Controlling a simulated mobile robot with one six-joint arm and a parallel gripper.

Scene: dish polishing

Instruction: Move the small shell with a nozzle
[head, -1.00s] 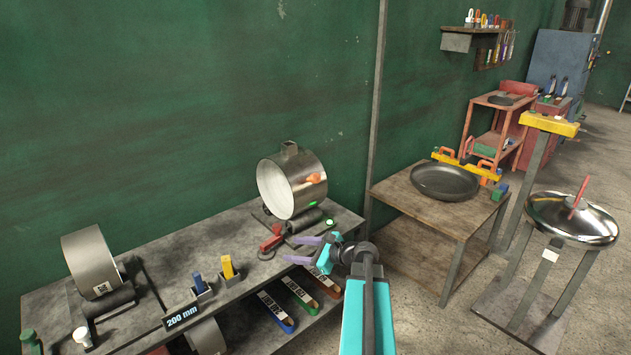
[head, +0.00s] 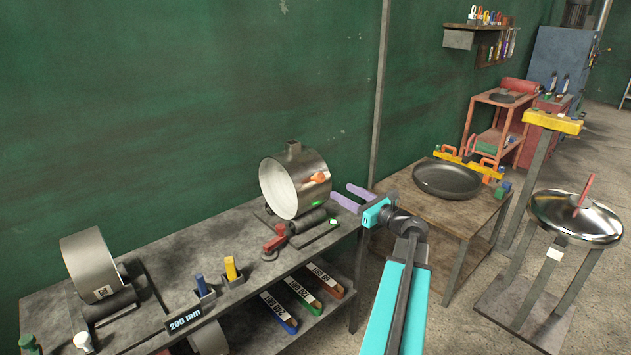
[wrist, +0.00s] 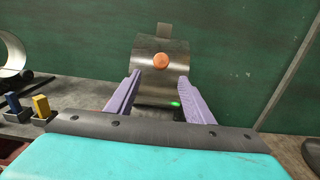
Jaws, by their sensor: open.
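The small shell with a nozzle (head: 294,181) is a shiny metal cylinder with a short stub on top and an open pale end facing left. It rests on a dark roller stand (head: 305,220) at the right end of the grey bench. In the wrist view the shell (wrist: 176,82) is straight ahead, with an orange round spot on its side and its nozzle (wrist: 164,30) on top. My gripper (head: 346,195) is just right of the shell, apart from it. Its purple fingers (wrist: 160,97) are spread and empty, pointing toward the shell. A green light shows below the shell.
A larger grey shell (head: 92,265) sits on rollers at the bench's left. Blue and yellow handled tools (head: 231,268) and a "200 mm" sign (head: 184,319) stand between. A wooden table (head: 440,215) with a dark dish (head: 447,177) is to the right. The green wall is close behind.

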